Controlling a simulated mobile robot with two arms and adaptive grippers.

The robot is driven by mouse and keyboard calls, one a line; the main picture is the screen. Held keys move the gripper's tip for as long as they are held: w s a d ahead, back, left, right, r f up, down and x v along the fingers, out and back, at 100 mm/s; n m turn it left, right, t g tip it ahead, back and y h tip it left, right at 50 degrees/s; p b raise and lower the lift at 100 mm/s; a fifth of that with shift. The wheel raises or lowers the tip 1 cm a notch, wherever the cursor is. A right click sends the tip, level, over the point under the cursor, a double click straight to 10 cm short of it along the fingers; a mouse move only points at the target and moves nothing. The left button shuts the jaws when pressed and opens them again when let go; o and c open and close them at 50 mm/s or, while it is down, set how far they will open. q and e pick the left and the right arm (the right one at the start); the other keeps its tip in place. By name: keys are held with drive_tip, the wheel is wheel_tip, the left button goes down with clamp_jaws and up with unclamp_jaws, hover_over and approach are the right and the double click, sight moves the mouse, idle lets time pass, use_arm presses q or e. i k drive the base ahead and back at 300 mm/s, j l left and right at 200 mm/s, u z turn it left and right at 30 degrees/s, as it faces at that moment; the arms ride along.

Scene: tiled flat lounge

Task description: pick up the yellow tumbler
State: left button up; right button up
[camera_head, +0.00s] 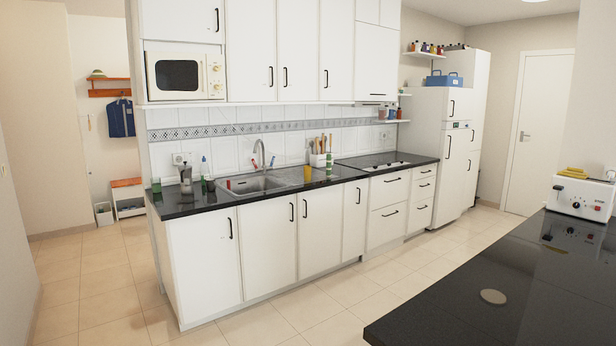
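A small yellow tumbler (307,173) stands upright on the black countertop (340,176) across the room, to the right of the sink (258,184). It is in front of the white tiled wall and left of a holder with utensils (320,154). It looks small and far off. Neither of my grippers shows in the head view.
A dark counter (490,320) fills the near right, with a round disc (493,297) and a white toaster (582,196) on it. White base cabinets (270,240) stand below the far countertop. The tiled floor (95,275) is clear at the left and between the counters.

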sight(307, 169)
drive_tip(key=i+u, duration=0.3)
drive_tip(key=i, duration=0.25)
drive_tip(key=i+j, duration=0.2)
drive_tip(key=i, duration=0.8)
drive_tip(key=i+j+u, duration=0.1)
drive_tip(key=i, duration=0.9)
drive_tip(key=i+l+z, duration=0.3)
drive_tip(key=i, duration=0.9)
drive_tip(key=i+z, duration=0.25)
drive_tip(key=i, duration=0.95)
